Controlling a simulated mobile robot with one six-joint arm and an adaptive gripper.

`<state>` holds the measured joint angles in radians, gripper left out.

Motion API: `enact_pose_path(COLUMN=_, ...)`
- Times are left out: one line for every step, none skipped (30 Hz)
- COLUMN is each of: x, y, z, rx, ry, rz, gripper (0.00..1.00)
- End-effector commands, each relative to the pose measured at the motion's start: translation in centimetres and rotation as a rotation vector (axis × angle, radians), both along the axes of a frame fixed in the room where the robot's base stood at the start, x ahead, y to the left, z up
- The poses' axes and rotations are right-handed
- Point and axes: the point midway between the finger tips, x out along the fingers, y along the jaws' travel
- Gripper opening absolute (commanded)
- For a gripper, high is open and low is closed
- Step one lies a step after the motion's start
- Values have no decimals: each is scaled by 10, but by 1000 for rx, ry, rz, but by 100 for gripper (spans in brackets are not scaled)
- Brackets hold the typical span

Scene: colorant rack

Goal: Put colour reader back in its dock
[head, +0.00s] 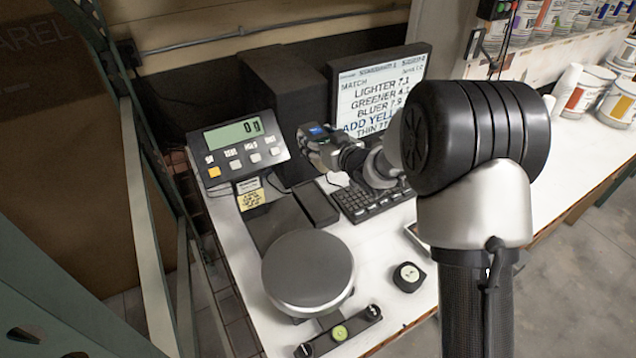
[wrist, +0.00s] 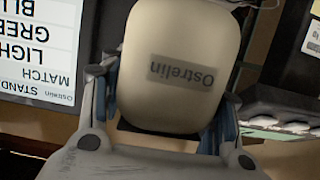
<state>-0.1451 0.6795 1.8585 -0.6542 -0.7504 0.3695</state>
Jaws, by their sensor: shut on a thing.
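My gripper (head: 322,147) is in front of the dark cabinet, between the scale display and the monitor, raised above the bench. In the wrist view its two fingers with blue pads close on a cream, rounded device marked "Ostrelin" (wrist: 185,45), which I take to be the colour reader. Its label reads upside down there. In the head view the reader is mostly hidden by the gripper; a small blue-lit patch shows at the fingers. A low dark block (head: 316,203) lies below, left of the keyboard; I cannot tell whether it is the dock.
The scale display (head: 240,148) stands left, the monitor (head: 380,92) right. A keyboard (head: 372,200), a round scale pan (head: 308,270), a small black device (head: 408,277) and a levelling bar (head: 340,332) are on the bench. Paint cans (head: 588,90) stand far right.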

Motion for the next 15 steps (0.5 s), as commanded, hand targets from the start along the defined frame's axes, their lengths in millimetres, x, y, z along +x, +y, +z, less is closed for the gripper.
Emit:
enact_pose_path(x=1, y=0, z=11, rx=2, ry=-6, rz=1, gripper=3)
enact_pose_path(x=1, y=0, z=14, rx=3, ry=-6, rz=0, gripper=3)
enact_pose_path(x=1, y=1, z=16, rx=3, ry=-6, rz=0, gripper=3)
enact_pose_path(x=2, y=1, z=17, rx=4, ry=-8, rz=2, gripper=3)
enact_pose_path(x=2, y=1, z=18, rx=5, ry=-11, rz=2, gripper=3)
enact_pose_path(x=3, y=2, z=18, rx=8, ry=-13, rz=3, gripper=3)
enact_pose_path(x=3, y=3, z=18, rx=8, ry=-15, rz=5, gripper=3)
enact_pose_path(x=4, y=3, z=17, rx=9, ry=-18, rz=6, gripper=3)
enact_pose_path(x=5, y=5, z=17, rx=13, ry=-21, rz=7, gripper=3)
enact_pose_path(x=6, y=5, z=17, rx=15, ry=-25, rz=9, gripper=2)
enact_pose_path(x=6, y=6, z=17, rx=16, ry=-29, rz=10, gripper=2)
enact_pose_path(x=7, y=7, z=17, rx=18, ry=-31, rz=11, gripper=2)
enact_pose_path(x=8, y=8, z=17, rx=21, ry=-33, rz=12, gripper=2)
enact_pose_path(x=8, y=8, z=17, rx=22, ry=-35, rz=12, gripper=2)
enact_pose_path(x=8, y=9, z=18, rx=23, ry=-39, rz=13, gripper=2)
